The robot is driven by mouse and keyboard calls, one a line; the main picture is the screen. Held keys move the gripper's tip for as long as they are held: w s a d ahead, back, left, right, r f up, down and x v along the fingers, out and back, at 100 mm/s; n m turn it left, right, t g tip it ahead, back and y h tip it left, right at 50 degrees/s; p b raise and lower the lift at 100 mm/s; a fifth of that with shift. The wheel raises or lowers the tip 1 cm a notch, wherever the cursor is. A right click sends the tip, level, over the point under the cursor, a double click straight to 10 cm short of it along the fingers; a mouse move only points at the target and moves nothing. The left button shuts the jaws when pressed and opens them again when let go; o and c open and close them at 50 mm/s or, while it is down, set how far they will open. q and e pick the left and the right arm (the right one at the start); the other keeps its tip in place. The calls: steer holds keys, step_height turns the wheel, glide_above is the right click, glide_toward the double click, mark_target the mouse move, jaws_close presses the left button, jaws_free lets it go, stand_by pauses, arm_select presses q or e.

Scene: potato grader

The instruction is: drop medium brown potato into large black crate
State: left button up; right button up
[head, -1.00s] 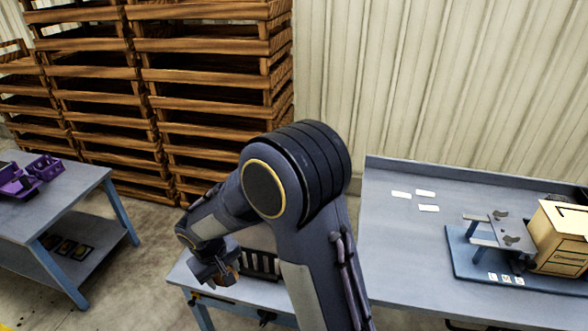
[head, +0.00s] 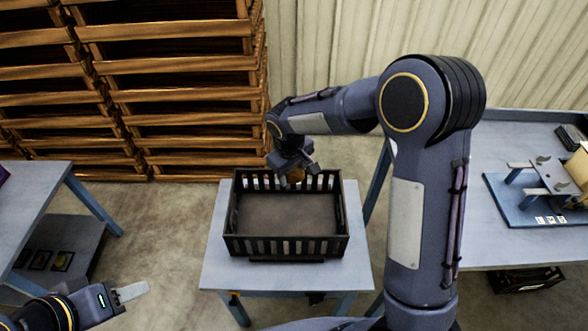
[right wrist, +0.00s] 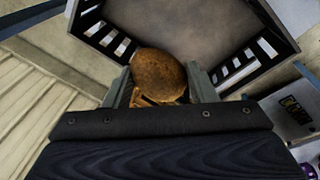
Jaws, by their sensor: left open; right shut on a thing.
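A brown potato (head: 295,175) is held in my right gripper (head: 292,172), over the far side of the large black crate (head: 290,247). The potato (right wrist: 158,75) also shows between the two fingers in the right wrist view, with the crate's slatted wall (right wrist: 110,40) and floor beyond it. The crate looks empty and stands on a small grey-blue table. My left gripper (head: 130,293) is at the lower left, away from the crate, with a finger showing and nothing seen in it.
Wooden pallet racks (head: 170,90) stand behind on the left. A blue-grey table (head: 30,200) is at the left edge. A workbench (head: 500,235) with a blue-based device is on the right, with a dark crate (head: 527,281) beneath it.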

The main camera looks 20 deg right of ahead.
mark_target(293, 182)
step_height(293, 182, down, 5)
steer(key=b, duration=0.2)
steer(key=shift+r+b, duration=0.2)
steer(key=shift+b, duration=0.15)
steer(key=shift+s, duration=0.1)
steer(key=o, duration=1.2)
steer(key=shift+r, duration=0.1)
steer(key=r, duration=0.5)
steer(key=s+r, duration=0.1)
steer(key=r, duration=0.1)
steer(key=shift+a+r, duration=0.2)
steer(key=shift+a, duration=0.15)
steer(key=shift+s+r, duration=0.1)
